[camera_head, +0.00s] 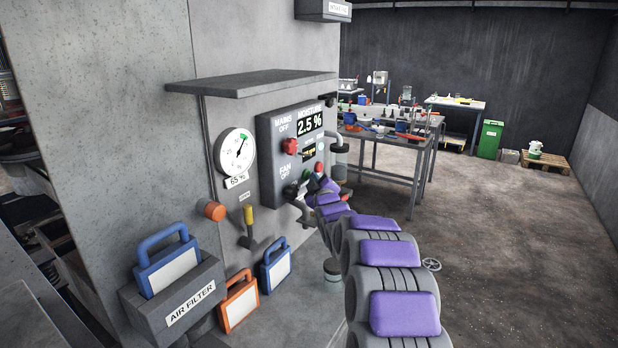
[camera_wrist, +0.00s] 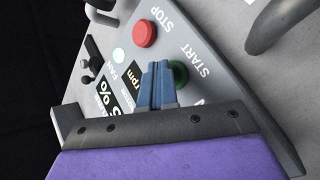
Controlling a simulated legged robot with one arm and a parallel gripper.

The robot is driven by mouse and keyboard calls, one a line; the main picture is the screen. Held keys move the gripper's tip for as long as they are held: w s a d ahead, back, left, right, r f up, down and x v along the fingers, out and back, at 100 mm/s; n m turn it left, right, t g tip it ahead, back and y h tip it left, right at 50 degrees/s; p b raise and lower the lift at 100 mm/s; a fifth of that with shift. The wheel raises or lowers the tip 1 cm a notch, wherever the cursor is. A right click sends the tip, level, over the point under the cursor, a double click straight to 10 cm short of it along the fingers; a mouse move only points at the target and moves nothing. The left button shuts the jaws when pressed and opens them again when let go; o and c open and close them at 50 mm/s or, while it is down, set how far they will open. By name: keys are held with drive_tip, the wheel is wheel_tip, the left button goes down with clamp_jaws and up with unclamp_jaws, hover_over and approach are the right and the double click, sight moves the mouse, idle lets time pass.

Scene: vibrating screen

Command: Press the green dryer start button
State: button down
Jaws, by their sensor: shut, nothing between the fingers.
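The green start button (camera_wrist: 181,73) shows in the wrist view beside the START label, partly hidden by my fingers. My gripper (camera_wrist: 160,66) is shut and empty, its blue fingertips overlapping the button's left side. I cannot tell whether they touch it. The red stop button (camera_wrist: 144,34) lies just above and left of the fingertips. In the head view my arm reaches to the lower right of the grey control panel (camera_head: 266,143), and the green button cannot be made out there. The red stop button also shows there (camera_head: 319,167), just above my gripper.
Open floor lies right.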

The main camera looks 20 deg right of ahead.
drive_tip(key=shift+s+d, duration=0.45)
drive_tip(key=shift+s, duration=0.2)
drive_tip(key=s+d, duration=0.1)
drive_tip(key=s, duration=0.1)
drive_tip(key=s+d, duration=0.2)
drive_tip(key=shift+p, duration=0.35)
idle(0.7)
